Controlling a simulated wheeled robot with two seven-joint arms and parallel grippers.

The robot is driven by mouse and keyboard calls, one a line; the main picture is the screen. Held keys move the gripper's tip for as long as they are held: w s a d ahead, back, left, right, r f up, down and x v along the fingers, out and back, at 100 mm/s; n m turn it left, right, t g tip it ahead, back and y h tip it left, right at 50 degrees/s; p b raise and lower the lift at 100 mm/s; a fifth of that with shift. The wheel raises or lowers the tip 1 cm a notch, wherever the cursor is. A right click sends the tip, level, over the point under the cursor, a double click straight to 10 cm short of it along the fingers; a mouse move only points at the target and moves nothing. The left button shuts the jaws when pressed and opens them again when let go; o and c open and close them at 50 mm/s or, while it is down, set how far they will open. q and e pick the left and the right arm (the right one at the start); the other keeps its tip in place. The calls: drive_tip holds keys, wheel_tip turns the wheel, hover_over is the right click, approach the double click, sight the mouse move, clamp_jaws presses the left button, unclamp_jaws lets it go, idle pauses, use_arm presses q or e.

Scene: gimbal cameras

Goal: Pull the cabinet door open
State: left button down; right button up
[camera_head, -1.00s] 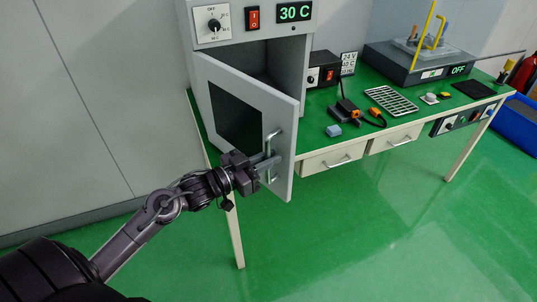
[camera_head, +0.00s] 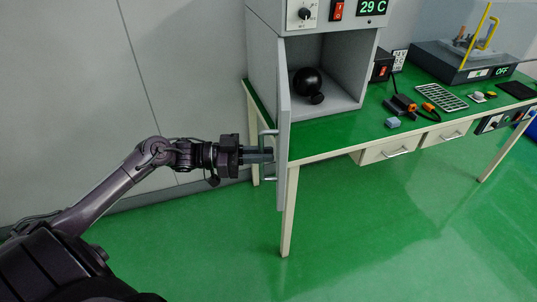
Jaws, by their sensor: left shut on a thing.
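The grey cabinet (camera_head: 263,52) stands on the left end of the green workbench. Its door (camera_head: 284,140) is swung wide open and shows nearly edge-on, hinged on the cabinet's left side. The metal handle (camera_head: 266,133) is on the door's left-facing side. My left gripper (camera_head: 266,154) is shut on the handle, coming in level from the left. The cabinet's inside is in plain view, with a black round object (camera_head: 308,82) on its floor. My right gripper is not in view.
The workbench (camera_head: 340,139) carries a black box with a red switch (camera_head: 381,68), a blue block (camera_head: 393,122), a metal rack (camera_head: 441,97) and a device reading OFF (camera_head: 470,66). Drawers (camera_head: 395,150) are under its front edge. The green floor before it is clear.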

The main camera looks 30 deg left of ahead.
use_arm(q)
drive_tip(key=shift+s+a, duration=0.25)
drive_tip(key=shift+a, duration=0.4)
drive_tip(key=c, duration=1.5)
unclamp_jaws()
drive_tip(key=shift+c, duration=0.2)
drive_tip(key=b+v, duration=0.1)
drive_tip(key=v, duration=0.6)
drive_tip(key=shift+s+a, duration=0.2)
drive_tip(key=shift+a, duration=0.1)
